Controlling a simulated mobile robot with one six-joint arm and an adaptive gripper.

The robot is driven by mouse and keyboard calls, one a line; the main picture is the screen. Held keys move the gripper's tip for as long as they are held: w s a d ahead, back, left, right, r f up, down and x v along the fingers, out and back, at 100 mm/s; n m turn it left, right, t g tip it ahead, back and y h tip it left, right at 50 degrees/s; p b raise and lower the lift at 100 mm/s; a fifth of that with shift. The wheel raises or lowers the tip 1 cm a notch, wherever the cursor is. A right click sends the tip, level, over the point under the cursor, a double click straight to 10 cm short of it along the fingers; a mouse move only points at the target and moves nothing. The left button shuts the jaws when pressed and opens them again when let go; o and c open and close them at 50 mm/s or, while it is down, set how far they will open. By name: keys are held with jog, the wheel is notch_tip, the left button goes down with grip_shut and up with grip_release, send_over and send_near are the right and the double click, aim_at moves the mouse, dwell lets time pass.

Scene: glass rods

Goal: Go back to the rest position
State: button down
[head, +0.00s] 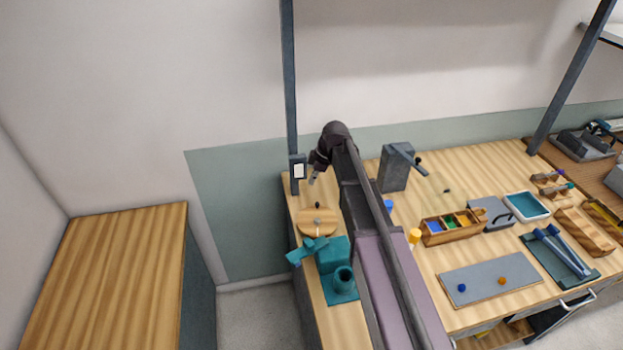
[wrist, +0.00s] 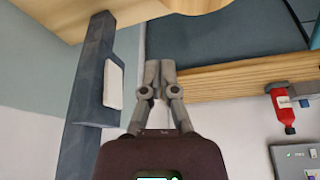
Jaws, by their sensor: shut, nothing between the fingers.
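My gripper (head: 313,179) is at the left end of the workbench (head: 390,290), beside the dark upright post (head: 291,90) and over the bench's back left corner. In the wrist view my gripper (wrist: 154,82) shows its two fingers together, shut, with nothing between them. My arm reaches across the bench from the front. It hides part of the bench top behind and beneath it.
A white-faced box (head: 299,170) on the post is close to my gripper. A round wooden board (head: 318,222) and a teal device (head: 338,270) stand below it. A grey block (head: 396,168) stands right of my arm. A red bottle (wrist: 283,110) shows in the wrist view.

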jog(key=shift+r, duration=0.1)
dwell(0.6)
jog(key=s+d+m+h, duration=0.1)
jog(key=s+d+m, duration=0.3)
jog(key=s, duration=0.3)
jog(key=s+d+m+h, duration=0.1)
jog(key=s+d+m, duration=0.4)
jog(key=s+m, duration=0.2)
jog(key=s+d+f+m+h, duration=0.1)
jog(key=s+d+m+h, duration=0.1)
jog(key=s+d+m, duration=0.3)
jog(key=s+m, duration=0.1)
jog(key=s, duration=0.3)
jog(key=shift+d, duration=0.15)
dwell(1.6)
jog(key=shift+s+f, duration=0.1)
